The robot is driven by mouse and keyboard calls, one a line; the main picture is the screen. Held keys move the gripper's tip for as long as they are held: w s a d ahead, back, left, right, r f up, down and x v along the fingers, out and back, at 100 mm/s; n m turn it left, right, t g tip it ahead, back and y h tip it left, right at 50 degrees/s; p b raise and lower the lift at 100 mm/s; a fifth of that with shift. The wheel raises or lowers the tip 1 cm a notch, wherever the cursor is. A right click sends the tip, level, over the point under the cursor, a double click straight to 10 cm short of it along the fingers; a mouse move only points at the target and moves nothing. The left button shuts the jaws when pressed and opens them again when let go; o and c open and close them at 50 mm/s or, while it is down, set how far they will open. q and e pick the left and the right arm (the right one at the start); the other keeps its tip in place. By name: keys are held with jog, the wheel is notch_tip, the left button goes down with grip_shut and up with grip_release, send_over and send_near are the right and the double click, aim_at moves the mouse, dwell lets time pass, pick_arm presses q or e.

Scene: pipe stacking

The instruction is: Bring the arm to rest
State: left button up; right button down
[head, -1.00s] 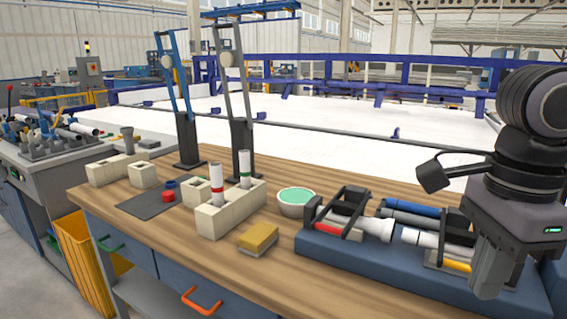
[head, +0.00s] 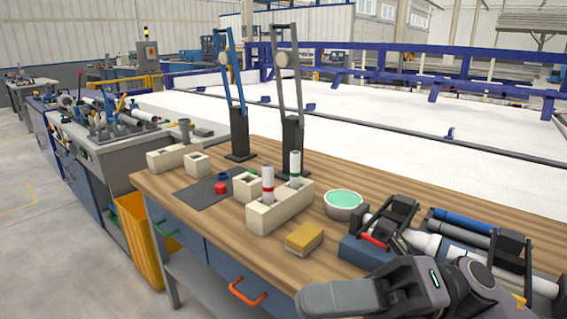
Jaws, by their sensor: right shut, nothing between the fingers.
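My right arm comes in at the lower right of the head view, with its dark grey gripper (head: 338,298) pointing left in front of the bench's near edge. The gripper is shut and holds nothing. It hides part of the bench edge and the blue pipe holder. My left gripper is not in view.
A yellow sponge (head: 304,238) and a bowl with green contents (head: 343,203) stand near the gripper. Pipes and black clamps lie on the blue holder (head: 362,252) at right. A dark mat (head: 200,193) holds red and blue rings. The wooden bench (head: 165,190) has bare areas.

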jog(key=w+d+f+m+t+y+p, duration=0.15)
jog(key=w+m+t, duration=0.25)
jog(key=m+t, duration=0.5)
jog(key=w+d+f+m+t+p, duration=0.1)
jog(key=w+d+f+m+t, duration=0.1)
jog(key=w+m+t, duration=0.5)
jog(key=d+f+m+t+h+p, duration=0.1)
jog(key=d+f+m+t+h, duration=0.4)
jog(key=f+m+t+h, duration=0.8)
jog(key=s+d+f+m+g+h+p, duration=0.1)
jog(key=s+d+f+m+g+h, duration=0.2)
jog(key=s+f+m+g, duration=0.3)
jog(key=s+d+f+m+g+h+p, duration=0.1)
jog(key=s+d+f+m+g+h, duration=0.2)
jog(key=f, duration=0.9)
jog(key=s+d+m+g, duration=0.1)
jog(key=s+m+g, duration=0.2)
jog(key=m, duration=0.1)
jog(key=shift+s+d+f, duration=0.15)
jog(key=shift+s+f, duration=0.15)
jog(key=c, duration=1.4)
grip_release()
jog(key=shift+s+d+f+g+h, duration=0.1)
jog(key=shift+s+f+g+h, duration=0.2)
jog(key=shift+s+f, duration=0.15)
jog(key=shift+o, duration=1.4)
jog(key=shift+s+f, duration=0.1)
jog(key=shift+s, duration=0.1)
